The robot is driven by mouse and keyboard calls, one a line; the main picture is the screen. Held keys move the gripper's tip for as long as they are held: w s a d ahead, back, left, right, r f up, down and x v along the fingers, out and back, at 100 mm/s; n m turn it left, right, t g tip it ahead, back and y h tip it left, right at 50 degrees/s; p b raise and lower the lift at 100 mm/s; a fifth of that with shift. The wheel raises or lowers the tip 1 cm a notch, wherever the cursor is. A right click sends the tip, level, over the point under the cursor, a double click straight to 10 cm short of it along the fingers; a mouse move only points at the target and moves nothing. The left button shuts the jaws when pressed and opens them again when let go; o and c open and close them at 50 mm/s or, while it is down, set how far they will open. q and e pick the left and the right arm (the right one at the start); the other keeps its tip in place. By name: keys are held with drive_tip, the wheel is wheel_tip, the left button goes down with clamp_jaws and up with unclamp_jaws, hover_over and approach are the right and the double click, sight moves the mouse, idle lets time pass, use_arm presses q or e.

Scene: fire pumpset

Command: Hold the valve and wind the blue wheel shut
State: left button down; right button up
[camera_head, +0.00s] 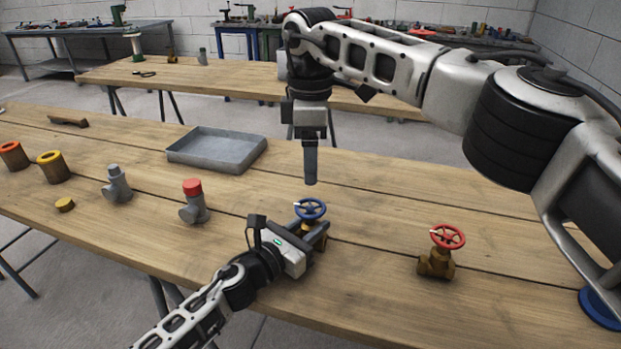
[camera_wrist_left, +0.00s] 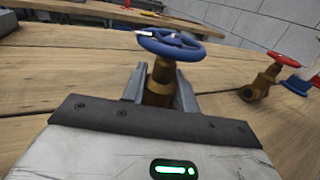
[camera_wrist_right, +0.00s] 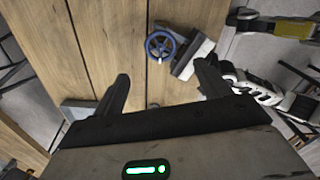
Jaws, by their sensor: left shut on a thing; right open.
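The brass valve with the blue wheel (camera_head: 310,209) stands on the wooden table, in front of the middle. In the left wrist view its brass body (camera_wrist_left: 159,84) sits between the two fingers, under the blue wheel (camera_wrist_left: 171,43). A white mark shows on the wheel's rim. My left gripper (camera_head: 312,240) is shut on the valve body, below the wheel. My right gripper (camera_head: 310,182) points down above the table, behind and above the blue wheel, apart from it. In the right wrist view its fingers (camera_wrist_right: 163,88) are spread and empty, with the blue wheel (camera_wrist_right: 160,46) beyond them.
A red-wheeled brass valve (camera_head: 437,260) stands to the right. A grey tray (camera_head: 217,150) lies at the back left. A red-capped grey fitting (camera_head: 194,203), a plain grey fitting (camera_head: 117,185) and a yellow-topped cylinder (camera_head: 53,167) stand left. The table between the two valves is clear.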

use_arm(q)
drive_tip(key=shift+f, duration=0.15)
use_arm(e)
drive_tip(key=shift+r, duration=1.4)
use_arm(q)
drive_tip(key=c, duration=1)
unclamp_jaws()
